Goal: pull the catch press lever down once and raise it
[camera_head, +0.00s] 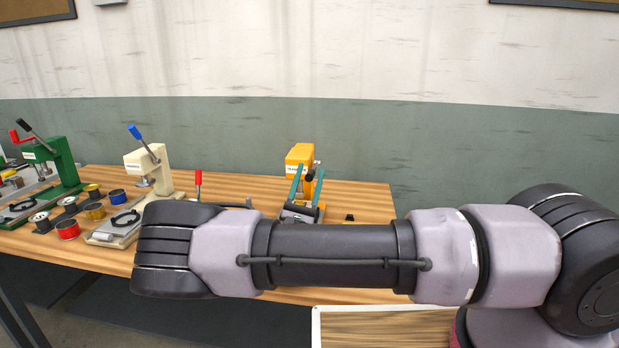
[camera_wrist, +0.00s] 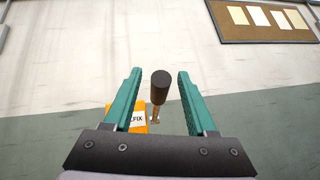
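An orange press (camera_head: 298,155) stands toward the back right of the wooden table; a label ending in "FIX" shows on its orange body (camera_wrist: 140,127) in the wrist view. Its lever has a black cylindrical grip (camera_wrist: 161,88), which points up toward the wrist camera. My gripper (camera_head: 307,170) is at this press, its two teal fingers on either side of the lever. In the wrist view my gripper (camera_wrist: 159,74) is open, with a gap between the grip and each finger. My arm hides the front of the press base. I cannot tell which label names the catch press.
A cream press (camera_head: 148,165) with a blue lever and a green press (camera_head: 58,165) stand to the left. A red-gripped lever (camera_head: 198,183) stands nearer. Small tins (camera_head: 68,229) lie between the presses. The table's right end (camera_head: 370,200) is mostly clear.

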